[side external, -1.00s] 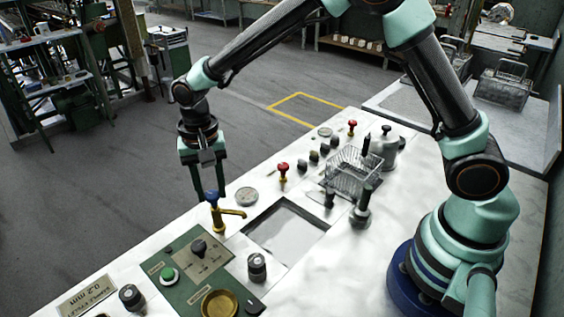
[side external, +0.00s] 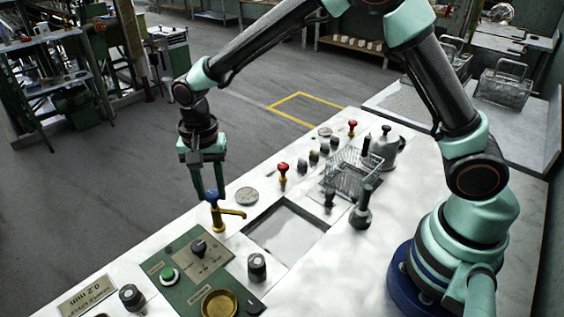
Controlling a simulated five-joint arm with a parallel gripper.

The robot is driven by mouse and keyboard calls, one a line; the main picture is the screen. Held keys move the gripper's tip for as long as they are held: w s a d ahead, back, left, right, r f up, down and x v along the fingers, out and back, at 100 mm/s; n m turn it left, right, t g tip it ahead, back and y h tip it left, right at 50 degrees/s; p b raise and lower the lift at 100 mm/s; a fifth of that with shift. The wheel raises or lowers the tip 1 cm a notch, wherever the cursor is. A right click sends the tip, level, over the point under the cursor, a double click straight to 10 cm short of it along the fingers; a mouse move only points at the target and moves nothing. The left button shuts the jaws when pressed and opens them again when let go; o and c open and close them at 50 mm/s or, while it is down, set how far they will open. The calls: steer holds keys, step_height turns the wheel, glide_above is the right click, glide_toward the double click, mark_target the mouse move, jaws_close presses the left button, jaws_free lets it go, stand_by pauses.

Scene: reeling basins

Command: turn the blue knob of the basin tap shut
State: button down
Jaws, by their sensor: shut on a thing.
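The brass basin tap (side external: 219,219) stands upright on the white worktop, left of the sunken basin (side external: 285,232). Its spout points right, toward the basin. The blue knob (side external: 212,196) sits on top of the tap. My gripper (side external: 210,192) points down over the tap and is shut on the blue knob, with its fingers at the knob's sides. The fingers partly hide the knob. Whether water runs from the spout is too small to tell.
A red knob (side external: 283,168) and a wire basket (side external: 352,172) stand behind the basin. A green control panel (side external: 188,272) with a black knob (side external: 198,247) lies in front of the tap. A black-topped knob (side external: 257,267) stands near the basin's front corner. A lidded metal pot (side external: 385,150) stands farther back.

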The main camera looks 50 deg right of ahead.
mark_target(212, 194)
steer(key=c, duration=0.5)
jaws_free()
steer(key=shift+r, duration=0.1)
step_height(212, 194, up, 12)
steer(key=s+d+r+n+t, duration=0.1)
steer(key=s+d+n+t, duration=0.1)
steer(key=s+d+n, duration=0.2)
steer(key=s+d+r+n+t, duration=0.2)
steer(key=s+d+n, duration=0.3)
steer(key=s+d, duration=0.5)
steer(key=d+t, duration=0.1)
steer(key=d, duration=0.2)
steer(key=shift+d+r+t, duration=0.25)
steer(key=shift+t, duration=0.05)
